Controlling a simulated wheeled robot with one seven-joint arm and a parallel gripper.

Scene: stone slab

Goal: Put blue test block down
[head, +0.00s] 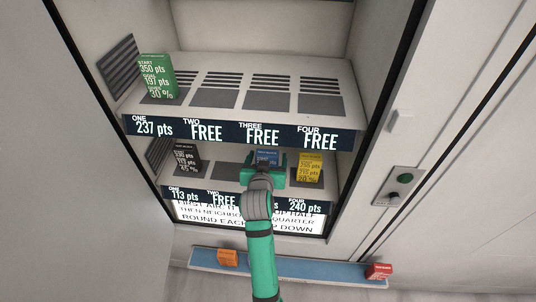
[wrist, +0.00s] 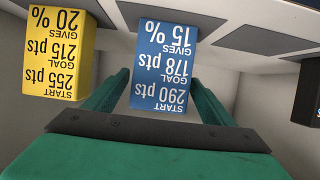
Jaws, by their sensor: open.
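The blue test block (head: 266,157) is at the third place of the lower shelf, partly hidden by my gripper in the head view. In the wrist view the green fingers (wrist: 158,88) lie on either side of the block, with a visible gap at least on the right. The block's base is hard to see, so I cannot tell exactly how it meets its pad.
A yellow block (head: 311,168) stands close by to the right, and a black block (head: 186,158) is at the lower left. A green block (head: 158,78) stands on the upper shelf (head: 170,112). Orange (head: 228,257) and red (head: 379,271) blocks lie on the blue ledge (head: 300,267).

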